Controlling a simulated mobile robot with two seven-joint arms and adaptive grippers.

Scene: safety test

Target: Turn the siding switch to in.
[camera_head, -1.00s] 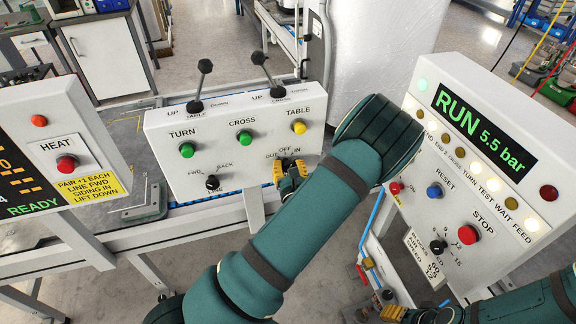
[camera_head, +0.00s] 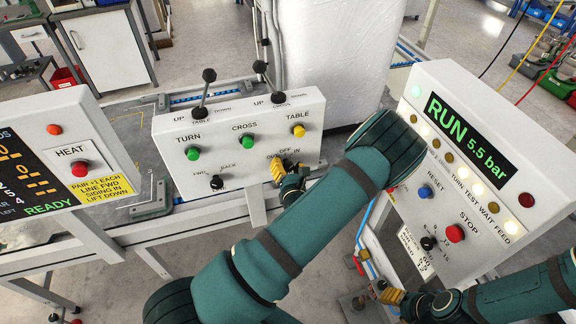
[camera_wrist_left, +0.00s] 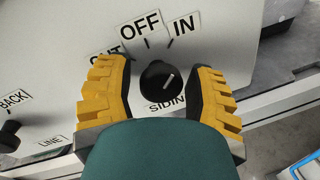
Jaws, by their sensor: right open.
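The siding switch is a round black knob (camera_wrist_left: 160,80) with a white pointer line. In the left wrist view the line slants up and to the right, toward the IN label (camera_wrist_left: 184,22) side; OFF (camera_wrist_left: 140,25) is above and OUT is partly covered. My left gripper (camera_head: 285,175) is at this knob on the white panel (camera_head: 225,130). Its yellow fingers (camera_wrist_left: 158,95) stand on either side of the knob, with a small gap visible at each side. In the head view the fingers hide the knob. My right gripper (camera_head: 390,297) is open and empty, low at the right.
A FWD/BACK line knob (camera_head: 216,183) is left of the siding knob. Coloured buttons and two black levers (camera_head: 206,88) sit higher on the panel. A RUN console (camera_head: 470,160) stands at the right, a HEAT console (camera_head: 60,165) at the left.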

